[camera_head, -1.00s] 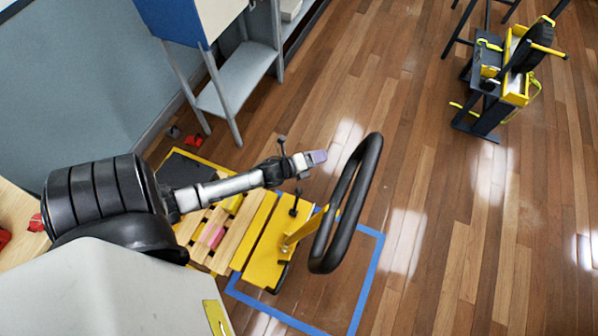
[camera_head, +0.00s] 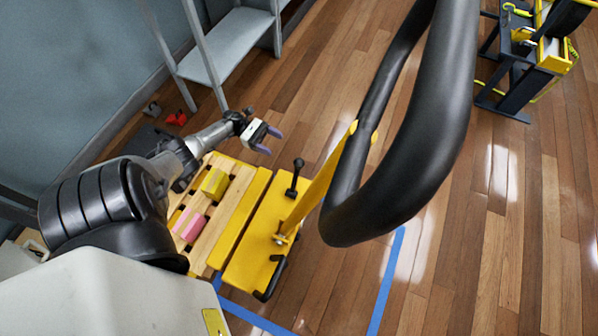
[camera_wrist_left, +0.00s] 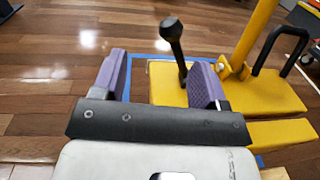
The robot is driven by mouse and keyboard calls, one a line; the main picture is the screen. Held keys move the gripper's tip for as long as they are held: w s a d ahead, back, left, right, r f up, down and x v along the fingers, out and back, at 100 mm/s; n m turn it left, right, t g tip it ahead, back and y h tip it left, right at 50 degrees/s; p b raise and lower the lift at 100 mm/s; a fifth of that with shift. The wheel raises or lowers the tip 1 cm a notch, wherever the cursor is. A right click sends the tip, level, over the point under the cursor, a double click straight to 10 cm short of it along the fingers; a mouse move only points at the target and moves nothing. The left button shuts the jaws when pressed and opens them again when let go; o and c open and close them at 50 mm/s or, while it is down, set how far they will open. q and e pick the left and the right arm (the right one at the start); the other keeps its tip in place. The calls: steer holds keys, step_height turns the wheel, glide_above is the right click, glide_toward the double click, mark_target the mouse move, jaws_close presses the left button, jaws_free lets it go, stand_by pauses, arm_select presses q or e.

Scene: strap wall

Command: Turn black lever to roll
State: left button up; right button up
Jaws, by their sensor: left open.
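The black lever (camera_head: 295,178) stands up from the yellow base (camera_head: 253,238) of a cart-like device, with a round knob on top. In the left wrist view the lever (camera_wrist_left: 173,45) rises just beyond my fingers, nearer the right-hand one. My left gripper (camera_head: 269,139) is open and empty, with purple finger pads, up and to the left of the lever in the head view. The open fingers also show in the left wrist view (camera_wrist_left: 158,82). I see no contact with the lever. My right gripper is not in view.
A large black loop handle (camera_head: 440,130) on a yellow bar (camera_head: 318,183) rises close in front of the head camera. A wooden pallet (camera_head: 213,235) carries pink and yellow blocks. A grey shelf (camera_head: 228,50) stands at the back.

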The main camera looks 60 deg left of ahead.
mark_target(299, 164)
arm_select(q)
steer(key=shift+m+g+h, duration=0.4)
steer(key=shift+m+g, duration=0.1)
steer(key=shift+m, duration=0.3)
steer(key=x, duration=0.3)
steer(key=f+x, duration=0.1)
steer(key=x, duration=0.2)
steer(key=s+x, duration=0.1)
steer(key=x, duration=0.3)
steer(key=shift+w+d+f, duration=0.1)
steer(key=shift+d+f, duration=0.15)
steer(key=shift+d, duration=0.1)
steer(key=shift+x, duration=0.85)
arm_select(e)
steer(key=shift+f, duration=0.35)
